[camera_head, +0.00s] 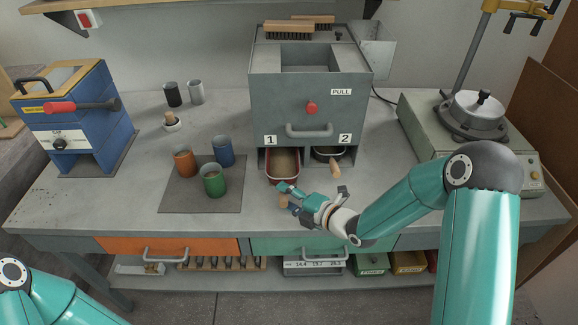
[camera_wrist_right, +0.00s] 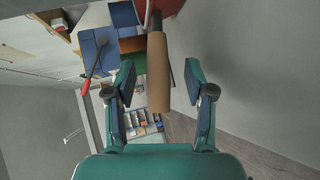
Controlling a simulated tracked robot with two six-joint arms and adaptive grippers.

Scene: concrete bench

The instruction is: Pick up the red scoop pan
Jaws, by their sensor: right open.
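The red scoop pan (camera_head: 283,176) sits in the bay marked 1 at the foot of the grey machine, with brown material in it. Its wooden handle (camera_head: 284,201) points out toward the bench front. My right gripper (camera_head: 290,197) is open at the handle. In the right wrist view the handle (camera_wrist_right: 158,75) lies between the two spread fingers of the right gripper (camera_wrist_right: 160,78), with a gap on each side. A bit of the red pan (camera_wrist_right: 172,7) shows at the top there. My left gripper is out of view; only a left arm link shows.
A dark pan with a wooden handle (camera_head: 335,168) sits in bay 2, just right. Orange, blue and green cups (camera_head: 213,182) stand on a dark mat to the left. The grey machine (camera_head: 262,95) rises behind. The bench front is clear around the gripper.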

